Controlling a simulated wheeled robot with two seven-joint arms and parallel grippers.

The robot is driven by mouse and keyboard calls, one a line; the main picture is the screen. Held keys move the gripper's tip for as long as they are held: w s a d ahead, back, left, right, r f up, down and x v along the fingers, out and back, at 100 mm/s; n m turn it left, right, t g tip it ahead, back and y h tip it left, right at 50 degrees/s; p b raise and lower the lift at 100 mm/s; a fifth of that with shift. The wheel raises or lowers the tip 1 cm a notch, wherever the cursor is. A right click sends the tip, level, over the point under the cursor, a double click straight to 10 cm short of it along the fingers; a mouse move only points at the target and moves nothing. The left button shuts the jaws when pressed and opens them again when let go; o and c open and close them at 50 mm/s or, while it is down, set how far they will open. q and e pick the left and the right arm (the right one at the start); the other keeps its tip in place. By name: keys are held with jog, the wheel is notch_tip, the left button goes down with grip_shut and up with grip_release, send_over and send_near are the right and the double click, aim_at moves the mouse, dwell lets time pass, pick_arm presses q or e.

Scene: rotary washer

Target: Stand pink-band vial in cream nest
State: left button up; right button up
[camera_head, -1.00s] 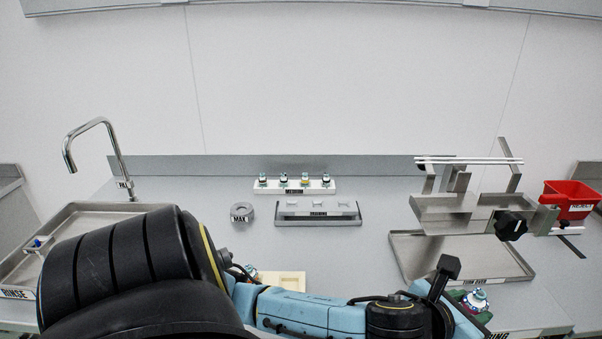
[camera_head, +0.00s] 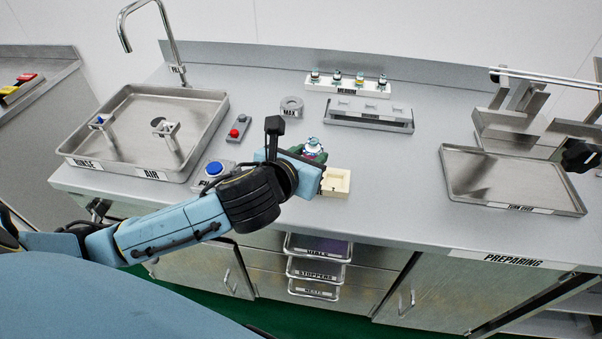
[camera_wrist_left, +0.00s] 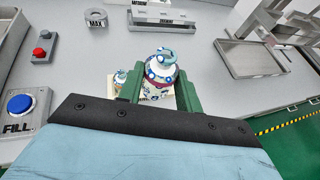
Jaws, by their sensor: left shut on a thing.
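My left gripper (camera_head: 307,156) is shut on a white vial with blue markings and a teal top (camera_head: 313,146). In the left wrist view the held vial (camera_wrist_left: 160,68) stands roughly upright between the green fingers (camera_wrist_left: 158,88); a dark pinkish band partly shows low on it. The cream nest (camera_head: 339,184) lies on the counter just right of and below the gripper in the head view, partly hidden by it. A cream edge shows behind the vial in the wrist view; I cannot tell whether they touch. A smaller patterned vial (camera_wrist_left: 120,77) shows left of the fingers. My right gripper is out of view.
A blue FILL button (camera_head: 214,169) and red-button box (camera_head: 238,129) are left of the gripper. The sink tray (camera_head: 75,150) is farther left. A MAX ring (camera_head: 291,105), vial rack (camera_head: 347,88) and metal holder (camera_head: 368,118) stand behind. The TURN OVER tray (camera_head: 515,180) is right.

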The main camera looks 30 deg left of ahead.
pick_arm(q)
jog(key=m+h, duration=0.1)
send_over(332, 176)
jog(key=s+d, duration=0.1)
jog(key=s, duration=0.3)
notch_tip(332, 176, down, 3)
notch_tip(332, 176, down, 6)
jog(key=shift+w+d+f+b, duration=0.1)
jog(key=shift+w+b, duration=0.05)
jog(key=shift+b, duration=0.6)
jog(key=shift+f+b, duration=0.55)
jog(key=shift+f, duration=1.45)
jog(key=shift+f, duration=0.15)
jog(key=o, duration=1)
